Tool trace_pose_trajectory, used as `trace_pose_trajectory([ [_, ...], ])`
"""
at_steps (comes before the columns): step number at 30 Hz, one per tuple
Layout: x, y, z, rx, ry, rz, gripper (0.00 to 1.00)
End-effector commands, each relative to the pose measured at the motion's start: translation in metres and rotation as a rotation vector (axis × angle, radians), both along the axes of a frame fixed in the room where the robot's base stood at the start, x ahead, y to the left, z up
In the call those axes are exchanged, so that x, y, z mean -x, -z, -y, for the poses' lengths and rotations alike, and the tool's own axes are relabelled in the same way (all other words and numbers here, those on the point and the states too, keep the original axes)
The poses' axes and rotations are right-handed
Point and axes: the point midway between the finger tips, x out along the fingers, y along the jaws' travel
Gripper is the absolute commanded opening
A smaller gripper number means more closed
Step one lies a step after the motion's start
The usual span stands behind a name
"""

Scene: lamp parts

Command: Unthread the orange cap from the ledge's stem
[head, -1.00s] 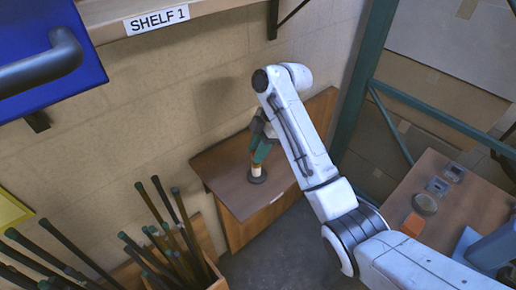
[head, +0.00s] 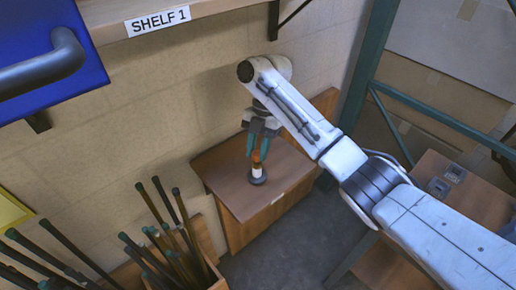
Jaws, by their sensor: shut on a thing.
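The orange cap (head: 257,156) sits at the top of a short white stem (head: 257,170). The stem stands upright on a dark round base (head: 258,181) on the brown wooden ledge (head: 222,176). My gripper (head: 257,152) comes down from above, its teal fingers on either side of the cap's upper part, shut on it. The cap looks in line with the stem; whether a gap lies between them is too small to tell. The fingers partly hide the top of the cap.
A wooden bin with several dark rods (head: 170,235) stands at the lower left. A shelf (head: 205,12) and a blue panel (head: 40,50) are above. A green metal post (head: 365,75) and a brown table (head: 430,190) are at the right. The ledge's left part is clear.

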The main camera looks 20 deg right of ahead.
Motion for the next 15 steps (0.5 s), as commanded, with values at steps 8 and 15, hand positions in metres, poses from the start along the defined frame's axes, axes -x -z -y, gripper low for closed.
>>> trace_pose_trajectory([
  [8, -0.0015, -0.0016, -0.0012, 0.000, -0.244, 0.002, 0.00],
  [15, -0.0009, -0.0008, -0.0012, -0.001, -0.248, 0.001, 0.00],
])
